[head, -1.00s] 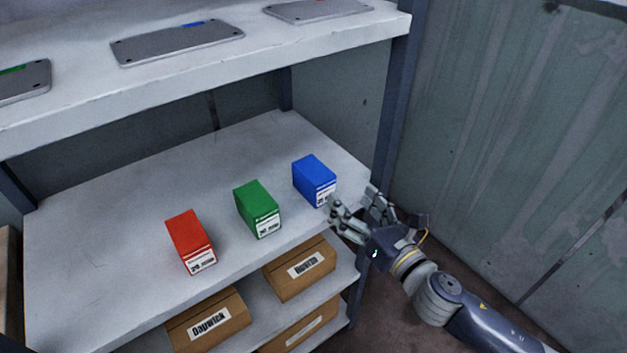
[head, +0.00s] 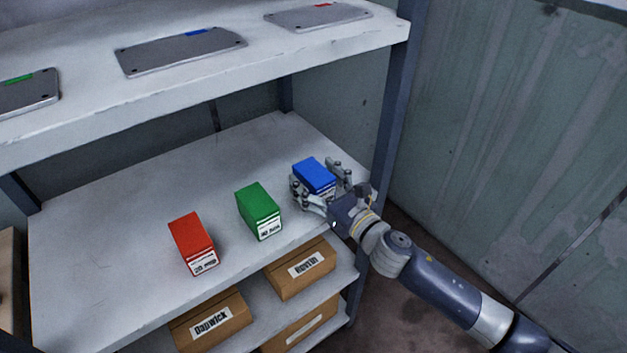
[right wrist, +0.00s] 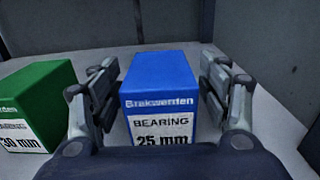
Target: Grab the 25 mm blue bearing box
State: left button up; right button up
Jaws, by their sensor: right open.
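The blue bearing box (head: 315,174) stands upright at the right end of the row on the middle shelf. In the right wrist view the blue box (right wrist: 160,92) shows a white label reading "BEARING 25 mm". My right gripper (head: 322,180) is open, with one finger on each side of the blue box. In the right wrist view the fingers of my right gripper (right wrist: 164,85) flank the box, with small gaps showing on both sides. The lower front of the box is hidden by the gripper's palm. My left gripper is not in view.
A green box (head: 259,211) labelled 30 mm in the right wrist view stands left of the blue one. A red box (head: 192,243) stands further left. A shelf post (head: 393,110) rises close on the right. Cardboard boxes (head: 300,268) sit below; metal plates (head: 180,50) lie above.

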jog(key=shift+w+a, duration=0.2)
jog(key=shift+w, duration=0.1)
jog(key=shift+c, duration=0.6)
jog(key=c, duration=1.3)
jog(key=shift+r, duration=0.1)
jog(key=shift+c, duration=0.3)
